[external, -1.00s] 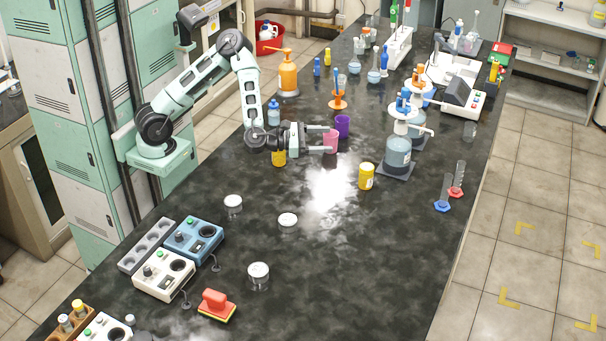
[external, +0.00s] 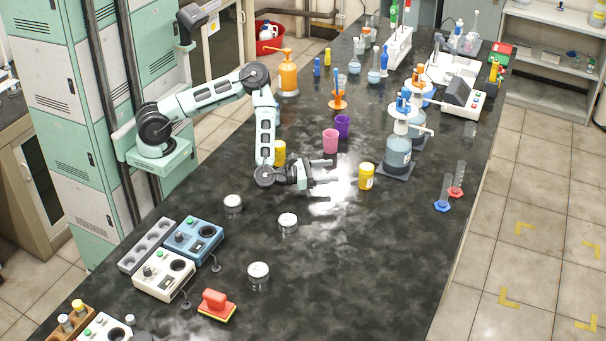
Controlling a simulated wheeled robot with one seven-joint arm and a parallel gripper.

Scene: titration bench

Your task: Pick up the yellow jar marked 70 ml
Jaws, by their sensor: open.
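A yellow jar (external: 366,177) with a pale label stands upright on the dark bench, right of my gripper. A second yellow jar (external: 280,152) stands further left, just behind my arm's wrist. The markings on both are too small to read, so I cannot tell which says 70 ml. My gripper (external: 333,172) is open and empty, its fingers pointing right towards the right-hand yellow jar, with a gap between them and it.
A pink cup (external: 330,141) and a purple cup (external: 342,126) stand behind my gripper. A bottle with a blue-topped dispenser (external: 398,150) stands behind the right-hand jar. Clear lidded jars (external: 288,222) stand in front; the bench at front right is bare.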

